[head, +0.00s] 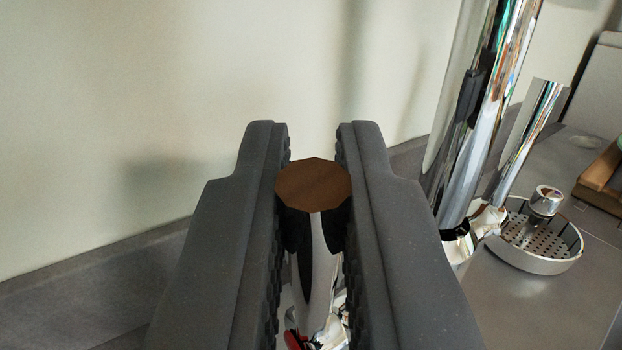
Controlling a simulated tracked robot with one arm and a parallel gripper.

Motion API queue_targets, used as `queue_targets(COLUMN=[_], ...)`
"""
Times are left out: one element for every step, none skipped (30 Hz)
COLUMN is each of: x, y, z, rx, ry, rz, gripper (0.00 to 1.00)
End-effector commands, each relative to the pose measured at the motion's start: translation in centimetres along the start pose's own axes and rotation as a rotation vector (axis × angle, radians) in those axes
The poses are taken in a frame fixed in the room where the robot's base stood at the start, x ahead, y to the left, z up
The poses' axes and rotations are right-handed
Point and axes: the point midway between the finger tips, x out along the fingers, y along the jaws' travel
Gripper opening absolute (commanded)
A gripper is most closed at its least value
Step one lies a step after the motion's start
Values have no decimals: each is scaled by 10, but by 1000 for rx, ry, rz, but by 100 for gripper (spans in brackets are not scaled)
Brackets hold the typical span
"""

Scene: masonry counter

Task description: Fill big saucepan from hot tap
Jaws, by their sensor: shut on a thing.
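My gripper (312,150) is in the middle of the head view, its two dark grey padded fingers pointing away from me. It is shut on a handle with a flat, brown, many-sided top (313,185). Below that top, a silver and black stem runs down between the fingers. Lower down, between the fingers, shiny metal parts and a small red piece (292,340) show, mostly hidden. I cannot tell for sure whether they belong to the hot tap. I do not make out a big saucepan.
Tall chrome pipes (480,130) stand close to the right of my gripper. Beside them is a round perforated metal dish (535,262) with a chrome knob, on the grey counter (530,310). A pale wall (150,110) stands behind. A brown wooden object (602,180) is at the far right.

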Motion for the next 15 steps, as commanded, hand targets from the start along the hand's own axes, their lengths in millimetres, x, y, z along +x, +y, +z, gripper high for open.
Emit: queue_targets(x=[0, 0, 0, 0, 0, 0, 0, 0, 0, 0, 0, 0, 0, 0, 0], y=[1, 1, 1, 1, 1, 1, 1, 1, 1, 1, 1, 1, 1, 1, 1], z=[2, 2, 3, 3, 3, 3, 3, 3, 2, 2, 2, 2, 2, 2, 2], rx=[0, 0, 0, 0, 0, 0, 0, 0, 0, 0, 0, -1, -1, -1, -1], ry=[-6, -6, -6, -6, -6, -6, -6, -6, -6, -5, -5, -5, -5, -4, -4], rz=[2, 2, 2, 2, 2, 2, 3, 3, 3, 2, 2, 2, 2, 2, 2], gripper=[0, 0, 0, 0, 0, 17, 25, 31, 31, 31, 31, 31, 31, 31, 31])
